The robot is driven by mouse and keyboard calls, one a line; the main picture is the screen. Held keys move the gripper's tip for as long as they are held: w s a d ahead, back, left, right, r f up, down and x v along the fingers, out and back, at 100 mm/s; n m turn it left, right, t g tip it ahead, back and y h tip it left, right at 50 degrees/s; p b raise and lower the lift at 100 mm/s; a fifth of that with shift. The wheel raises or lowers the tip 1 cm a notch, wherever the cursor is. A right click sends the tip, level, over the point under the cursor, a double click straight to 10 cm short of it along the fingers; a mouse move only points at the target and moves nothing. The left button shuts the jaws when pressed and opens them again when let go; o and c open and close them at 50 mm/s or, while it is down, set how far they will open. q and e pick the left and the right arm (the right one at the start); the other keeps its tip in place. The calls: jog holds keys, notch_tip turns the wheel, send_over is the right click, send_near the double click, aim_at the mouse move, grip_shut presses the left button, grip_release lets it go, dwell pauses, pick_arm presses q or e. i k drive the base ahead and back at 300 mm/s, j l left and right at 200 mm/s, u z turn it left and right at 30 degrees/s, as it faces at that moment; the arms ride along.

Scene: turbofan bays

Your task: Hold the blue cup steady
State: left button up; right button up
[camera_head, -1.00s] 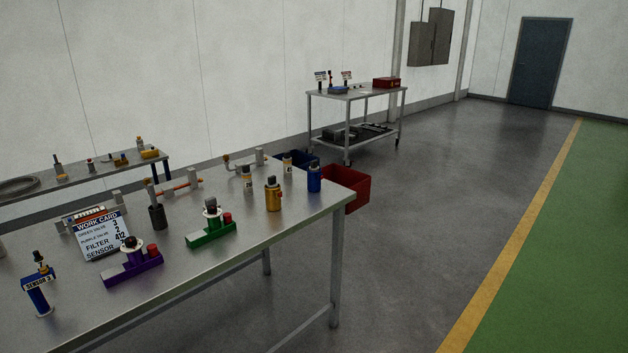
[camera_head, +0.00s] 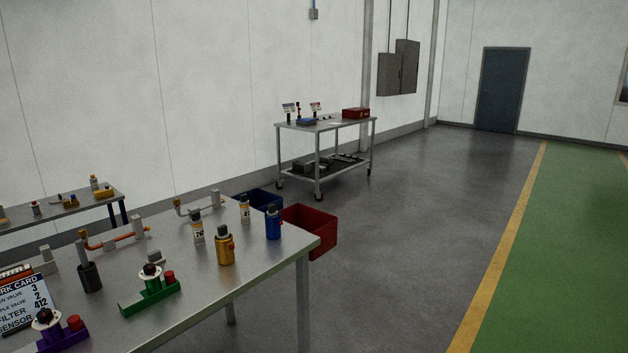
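I see no clear blue cup. The nearest match in colour is a blue canister (camera_head: 273,224) with a dark top, standing upright near the far right corner of the metal table (camera_head: 205,308). Nothing touches the blue canister. Neither of my grippers is in view.
A green valve block (camera_head: 150,293) and a purple one (camera_head: 62,338) sit nearer, beside a work card (camera_head: 24,302). A cart (camera_head: 325,124) is farther back. Floor at right is clear.

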aim_at(272, 212)
jog(key=i+l+z, duration=0.3)
jog(key=i, duration=0.55)
jog(key=i+z, duration=0.35)
jog(key=i, duration=0.5)
jog(key=i+l+u, duration=0.1)
jog(key=i+u, duration=0.3)
jog(key=i+l+u, duration=0.35)
jog(key=i, duration=0.15)
jog(key=j, duration=0.1)
